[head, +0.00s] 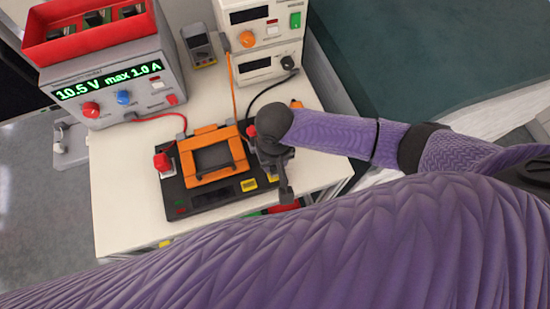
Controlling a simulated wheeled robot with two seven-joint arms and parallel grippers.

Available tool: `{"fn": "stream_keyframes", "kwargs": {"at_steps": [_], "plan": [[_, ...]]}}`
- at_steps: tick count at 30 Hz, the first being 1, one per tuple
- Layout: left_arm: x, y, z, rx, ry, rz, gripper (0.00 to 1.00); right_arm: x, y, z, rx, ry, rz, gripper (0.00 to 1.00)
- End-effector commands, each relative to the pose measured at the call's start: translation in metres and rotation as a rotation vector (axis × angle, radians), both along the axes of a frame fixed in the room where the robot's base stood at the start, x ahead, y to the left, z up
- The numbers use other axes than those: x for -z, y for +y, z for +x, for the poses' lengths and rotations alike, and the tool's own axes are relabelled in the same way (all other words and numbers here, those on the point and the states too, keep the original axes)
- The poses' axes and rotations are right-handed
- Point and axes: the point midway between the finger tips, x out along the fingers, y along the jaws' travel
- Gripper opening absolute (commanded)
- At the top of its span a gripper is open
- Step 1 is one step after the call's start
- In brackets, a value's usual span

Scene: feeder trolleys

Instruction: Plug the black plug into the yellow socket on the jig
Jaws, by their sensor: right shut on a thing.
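The jig (213,197) is a black board on the white trolley top, with an orange frame (184,167) on it. A yellow socket block (249,184) sits at its front right edge, with another small yellow part just right of it, partly behind my gripper. My right gripper (283,182) is over the right end of the jig, pointing down, and is shut. My left gripper is out of view.
A power supply (125,94) reading 10.5 V stands at the back left, with a red cable (163,115) to the jig. Stacked white instruments (262,45) and a handheld meter (198,44) stand behind. An orange cable hangs to the jig. The trolley top (120,200) is clear at left.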

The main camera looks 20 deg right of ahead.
Motion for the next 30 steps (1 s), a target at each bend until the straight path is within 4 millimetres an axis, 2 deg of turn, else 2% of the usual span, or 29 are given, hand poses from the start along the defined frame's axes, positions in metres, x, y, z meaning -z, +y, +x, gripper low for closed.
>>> {"fn": "stream_keyframes", "kwargs": {"at_steps": [13,14,19,27,30], "plan": [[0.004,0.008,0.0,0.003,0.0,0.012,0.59,0.01,0.0,0.0,0.0,0.0,0.001,0.0],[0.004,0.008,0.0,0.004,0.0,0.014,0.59,0.009,0.0,0.0,-0.001,0.0,0.001,0.5],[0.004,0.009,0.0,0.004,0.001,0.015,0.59,0.009,0.0,0.0,0.0,0.0,0.001,0.84],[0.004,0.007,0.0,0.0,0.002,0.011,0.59,0.009,0.0,0.0,0.0,0.0,0.0,0.84],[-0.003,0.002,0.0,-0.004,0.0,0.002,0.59,-0.007,0.001,0.001,0.0,-0.002,0.003,0.84]]}}
